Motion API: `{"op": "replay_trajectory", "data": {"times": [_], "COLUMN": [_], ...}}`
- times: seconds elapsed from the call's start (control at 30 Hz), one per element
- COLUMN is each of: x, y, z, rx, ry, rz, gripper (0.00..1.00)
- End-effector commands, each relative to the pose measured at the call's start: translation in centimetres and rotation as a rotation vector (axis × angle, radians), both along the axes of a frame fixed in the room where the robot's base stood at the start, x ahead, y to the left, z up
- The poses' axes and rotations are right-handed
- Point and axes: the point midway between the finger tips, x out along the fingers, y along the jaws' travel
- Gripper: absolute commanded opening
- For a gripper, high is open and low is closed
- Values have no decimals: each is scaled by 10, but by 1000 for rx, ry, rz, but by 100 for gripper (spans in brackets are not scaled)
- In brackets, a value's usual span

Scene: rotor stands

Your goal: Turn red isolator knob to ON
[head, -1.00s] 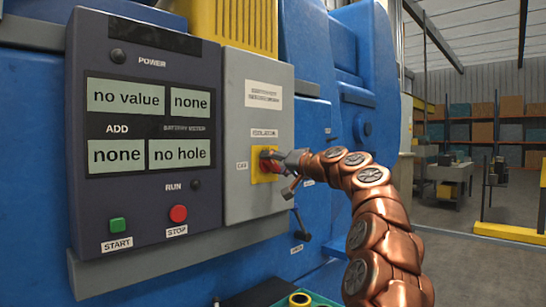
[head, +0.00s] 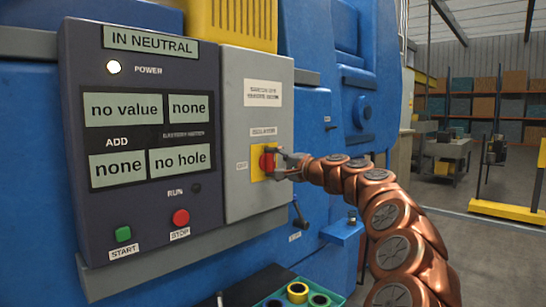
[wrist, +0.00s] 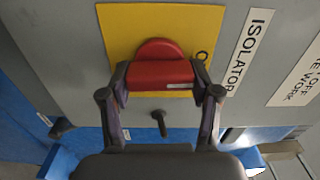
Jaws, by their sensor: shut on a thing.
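The red isolator knob (head: 267,161) sits on a yellow plate (head: 256,175) on the grey isolator box (head: 240,205). In the wrist view the knob (wrist: 160,74) has a red bar with a pale mark near its right end, and the yellow plate (wrist: 125,30) is behind it. My gripper (wrist: 162,80) has a finger at each end of the bar and is shut on it. In the head view my gripper (head: 277,160) reaches the knob from the right. The plate's lettering is mostly hidden.
The dark panel (head: 150,215) reads "IN NEUTRAL" above a lit power lamp (head: 113,67). Below are a green start button (head: 123,234) and a red stop button (head: 180,217). A black lever (head: 299,215) is below the box. A tray with rings (head: 298,293) is at the bottom.

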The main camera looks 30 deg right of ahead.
Motion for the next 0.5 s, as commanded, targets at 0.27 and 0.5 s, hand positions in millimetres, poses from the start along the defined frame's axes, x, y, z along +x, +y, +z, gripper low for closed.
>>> {"op": "replay_trajectory", "data": {"times": [0.27,0.5], "x": [0,0], "y": [0,-1], "z": [0,0], "rx": [61,71], "ry": [14,16], "rz": [-1,-2], "gripper": [27,27]}}
